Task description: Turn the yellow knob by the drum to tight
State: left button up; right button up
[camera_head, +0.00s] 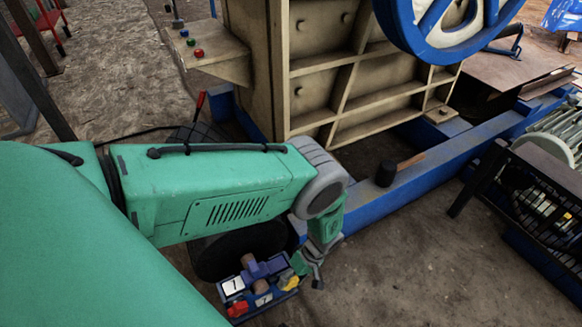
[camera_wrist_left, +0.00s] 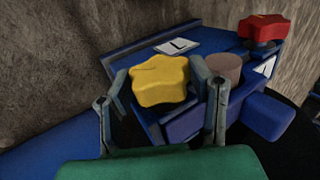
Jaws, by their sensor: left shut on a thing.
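The yellow knob (camera_wrist_left: 160,80) is lobed and sits at the edge of a blue block in the left wrist view; it also shows small in the head view (camera_head: 288,282). My left gripper (camera_wrist_left: 166,88) has one finger on each side of the knob and is shut on it. In the head view the gripper (camera_head: 305,268) comes down from my green arm at the block's right end. A dark round drum (camera_head: 240,250) lies behind the block, partly covered by my arm. My right gripper is not in view.
A red knob (camera_wrist_left: 264,28) sits on the block's far end, near white plates marked with letters (camera_wrist_left: 178,46). A blue beam (camera_head: 440,160) carries a black-headed mallet (camera_head: 388,174). The beige crusher body (camera_head: 340,70) and blue wheel (camera_head: 440,25) stand behind. Bare floor (camera_head: 420,260) lies right.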

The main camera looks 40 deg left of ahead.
pick_arm(q)
jog(key=shift+w+d, duration=0.15)
jog(key=o, duration=1.2)
jog(key=shift+c, duration=0.2)
jog(key=v, duration=1.1)
jog(key=shift+r, duration=0.4)
jog(key=shift+w+d, duration=0.1)
